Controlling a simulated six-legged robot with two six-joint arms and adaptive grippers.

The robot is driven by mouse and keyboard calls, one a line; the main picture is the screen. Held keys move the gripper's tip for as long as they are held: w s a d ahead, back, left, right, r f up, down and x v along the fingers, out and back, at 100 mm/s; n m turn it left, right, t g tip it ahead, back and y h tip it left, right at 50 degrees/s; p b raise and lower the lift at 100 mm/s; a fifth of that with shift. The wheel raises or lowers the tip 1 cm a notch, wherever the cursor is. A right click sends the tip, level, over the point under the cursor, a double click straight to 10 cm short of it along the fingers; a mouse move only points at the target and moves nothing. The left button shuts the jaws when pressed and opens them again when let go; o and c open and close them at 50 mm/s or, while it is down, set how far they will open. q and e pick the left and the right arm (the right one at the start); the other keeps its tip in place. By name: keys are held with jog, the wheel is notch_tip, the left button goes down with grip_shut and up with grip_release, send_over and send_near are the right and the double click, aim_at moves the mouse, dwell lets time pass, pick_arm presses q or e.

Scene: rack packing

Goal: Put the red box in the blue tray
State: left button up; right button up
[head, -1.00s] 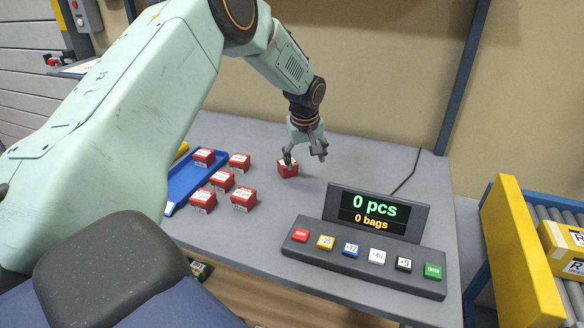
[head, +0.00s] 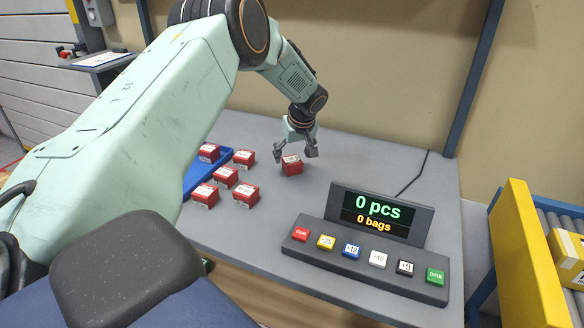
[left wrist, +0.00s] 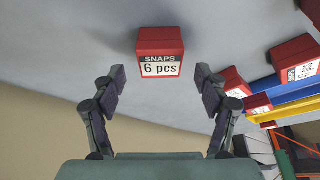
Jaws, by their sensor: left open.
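A red box (head: 292,166) stands alone on the grey table, apart from the other red boxes. My left gripper (head: 295,155) is open and empty just above and behind it, fingers pointing down. In the left wrist view the same red box (left wrist: 160,55), labelled "SNAPS 6 pcs", sits beyond the fingertips and is centred between them, with a gap. The blue tray (head: 194,178) is at the table's left, largely hidden behind my left arm. One red box (head: 208,152) appears to be in it. My right gripper is not in view.
Several more red boxes (head: 225,177) are grouped between the tray and the lone box. A counter console (head: 375,250) reading "0 pcs, 0 bags" stands front right, with a cable behind. A yellow-sided conveyor (head: 523,255) is off the table's right. The table around the lone box is clear.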

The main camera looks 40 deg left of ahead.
aim_at(292, 160)
pick_arm(q)
jog(key=x, duration=0.3)
jog(key=shift+s+d+b, duration=0.1)
jog(key=shift+d+b, duration=0.05)
jog(key=shift+b, duration=0.25)
jog(key=shift+a+f, duration=0.3)
jog(key=shift+f, duration=0.1)
jog(key=shift+d+r, duration=0.2)
jog(key=c, duration=0.4)
jog(key=shift+a+f, duration=0.1)
jog(key=shift+a, duration=0.05)
jog(key=c, duration=1)
notch_tip(292, 160, up, 9)
jog(key=shift+r+p, duration=0.2)
jog(key=shift+p, duration=0.55)
jog(key=shift+r, duration=0.35)
